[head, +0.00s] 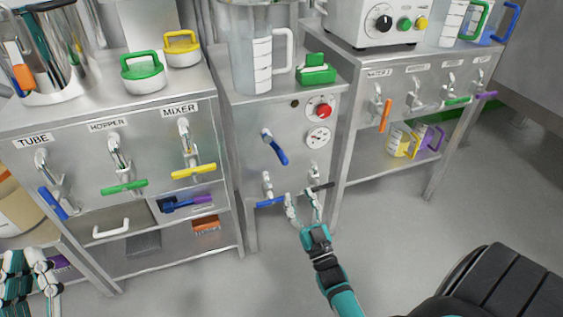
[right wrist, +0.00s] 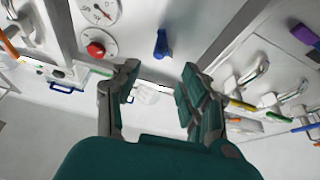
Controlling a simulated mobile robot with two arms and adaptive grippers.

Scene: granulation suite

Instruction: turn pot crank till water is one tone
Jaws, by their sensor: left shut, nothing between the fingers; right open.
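On the front of the middle steel cabinet, a crank with a blue handle (head: 275,147) sits left of the red button and gauge. It also shows in the right wrist view, as a blue handle (right wrist: 161,44) beyond the fingers. Below it are two valves, one with a blue lever (head: 270,202) and one with a black lever (head: 322,187). I read no pot label. A clear measuring jug (head: 256,55) stands on top; its water tone is unclear. My right gripper (head: 303,205) is open in front of the lower valves. My left gripper (head: 30,277) is shut and empty, low at the left edge.
The left cabinet has valves labelled tube, hopper and mixer, with blue, green (head: 125,187) and yellow (head: 193,171) levers. A steel pot (head: 55,50) stands on it. The right bench has several more levers and a shelf with jugs (head: 400,143). Floor in front is clear.

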